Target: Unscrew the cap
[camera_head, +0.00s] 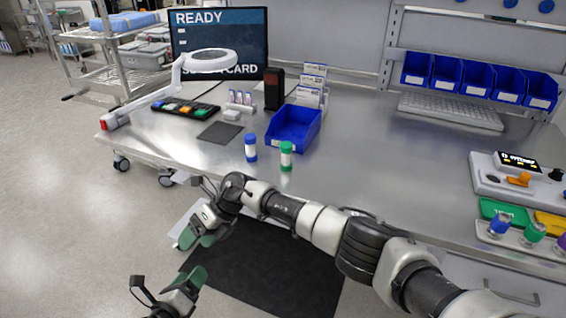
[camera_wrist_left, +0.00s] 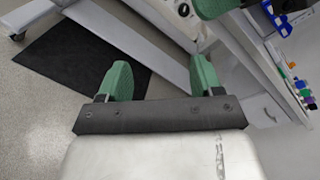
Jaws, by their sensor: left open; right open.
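A small white bottle with a blue cap (camera_head: 250,140) and another with a green cap (camera_head: 286,147) stand upright on the metal table, near its front edge, in the head view. My right gripper (camera_head: 201,230) is open and empty beyond the table's front edge, below and left of the bottles. My left gripper (camera_head: 184,291) is lower still, near the bottom edge, open and apart from the table. Its two green fingers stand wide apart with nothing between them in the left wrist view (camera_wrist_left: 160,80).
A blue bin (camera_head: 292,130) stands behind the bottles. A lamp (camera_head: 208,60), a screen (camera_head: 220,28) and a button pad (camera_head: 185,109) are at the left back. A device (camera_head: 505,180) and coloured-cap tubes are at the right. The table's centre (camera_head: 390,150) is clear.

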